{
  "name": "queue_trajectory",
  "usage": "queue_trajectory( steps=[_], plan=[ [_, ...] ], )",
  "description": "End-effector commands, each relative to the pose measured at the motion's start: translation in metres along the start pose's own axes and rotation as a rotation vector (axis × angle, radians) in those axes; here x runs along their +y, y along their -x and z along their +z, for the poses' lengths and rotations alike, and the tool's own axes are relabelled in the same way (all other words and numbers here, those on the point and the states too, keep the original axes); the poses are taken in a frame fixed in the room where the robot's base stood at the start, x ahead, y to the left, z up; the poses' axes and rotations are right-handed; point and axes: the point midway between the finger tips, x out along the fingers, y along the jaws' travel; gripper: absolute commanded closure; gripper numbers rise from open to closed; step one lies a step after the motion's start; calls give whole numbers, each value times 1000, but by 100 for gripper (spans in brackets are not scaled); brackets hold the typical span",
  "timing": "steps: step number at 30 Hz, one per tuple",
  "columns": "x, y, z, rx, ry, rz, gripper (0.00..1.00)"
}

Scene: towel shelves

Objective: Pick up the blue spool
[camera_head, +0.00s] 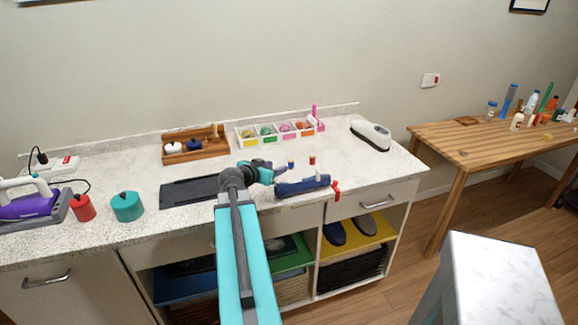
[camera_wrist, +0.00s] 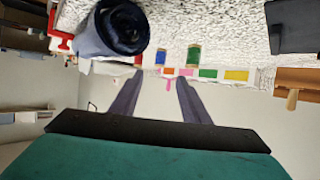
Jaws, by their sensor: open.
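The small blue spool (camera_head: 291,165) stands upright on the speckled white counter, just beyond my gripper (camera_head: 279,172). In the wrist view, which is upside down, the blue spool (camera_wrist: 160,57) shows ahead, roughly in line with the gap between my fingers. My gripper (camera_wrist: 160,78) is open with nothing between its fingers. A red spool (camera_head: 312,160) stands to the right of the blue one. A green spool (camera_wrist: 193,56) stands on its other side and is hidden behind my gripper in the head view.
A dark blue roll (camera_head: 303,186) lies close to my gripper, near the counter's front edge, beside a red clamp (camera_head: 336,190). White bins (camera_head: 246,138) stand behind the spools. A wooden tray (camera_head: 205,151) and dark mat (camera_head: 188,191) are to the left.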

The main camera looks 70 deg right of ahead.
Motion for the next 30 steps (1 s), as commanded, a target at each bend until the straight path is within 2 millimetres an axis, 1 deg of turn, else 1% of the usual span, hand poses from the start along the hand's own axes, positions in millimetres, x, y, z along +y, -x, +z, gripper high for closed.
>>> queue_trajectory(
  steps=[5, 21, 25, 30],
  plan=[
    [-1, -12, -2, -1, 1, 1, 58],
    [-2, -70, -2, -1, 1, 0, 58],
    [-2, -80, -1, -1, 0, 0, 58],
    [-1, -84, 0, 0, 1, -1, 58]
  ],
)
